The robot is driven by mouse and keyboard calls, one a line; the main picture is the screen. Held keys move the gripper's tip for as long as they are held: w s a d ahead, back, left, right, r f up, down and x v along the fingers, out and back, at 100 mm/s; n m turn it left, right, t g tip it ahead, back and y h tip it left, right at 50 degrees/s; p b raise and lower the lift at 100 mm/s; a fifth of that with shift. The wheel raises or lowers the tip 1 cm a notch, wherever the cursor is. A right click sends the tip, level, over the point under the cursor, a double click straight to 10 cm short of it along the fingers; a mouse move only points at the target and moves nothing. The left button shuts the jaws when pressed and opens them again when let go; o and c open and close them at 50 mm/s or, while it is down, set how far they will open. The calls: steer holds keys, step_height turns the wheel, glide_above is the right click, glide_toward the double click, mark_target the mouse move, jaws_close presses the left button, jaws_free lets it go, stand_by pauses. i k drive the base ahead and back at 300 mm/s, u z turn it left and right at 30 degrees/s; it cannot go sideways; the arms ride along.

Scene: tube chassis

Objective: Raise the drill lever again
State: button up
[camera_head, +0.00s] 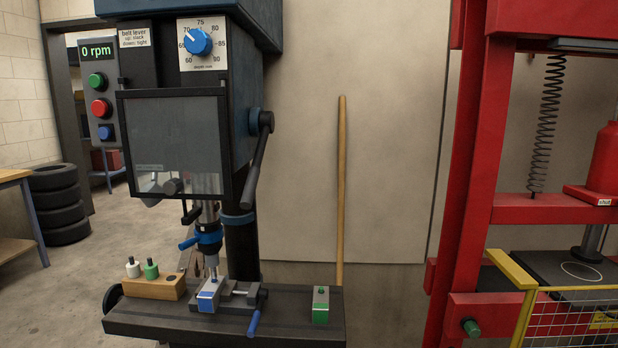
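The drill press (170,70) stands at the left. Its dark drill lever (257,160) hangs from a hub on the right side of the head, and its free end points down and slightly left. The chuck (208,240) with a blue collar is below the clear guard (175,140). Its bit (213,271) reaches down to the blue-marked block (208,296) in the vise (240,293); I cannot tell whether it is in the block. The display (97,51) reads 0 rpm. My gripper is not in view.
On the drill table (290,328) are a wooden holder (153,287) with small tools at the left and a green-marked block (320,305) at the right. A wooden pole (341,190) leans on the wall. A red press frame (478,150) and yellow guard (520,290) stand right.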

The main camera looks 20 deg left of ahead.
mark_target(265, 118)
steer(key=u, duration=0.1)
steer(key=i, duration=0.95)
steer(key=u, duration=0.5)
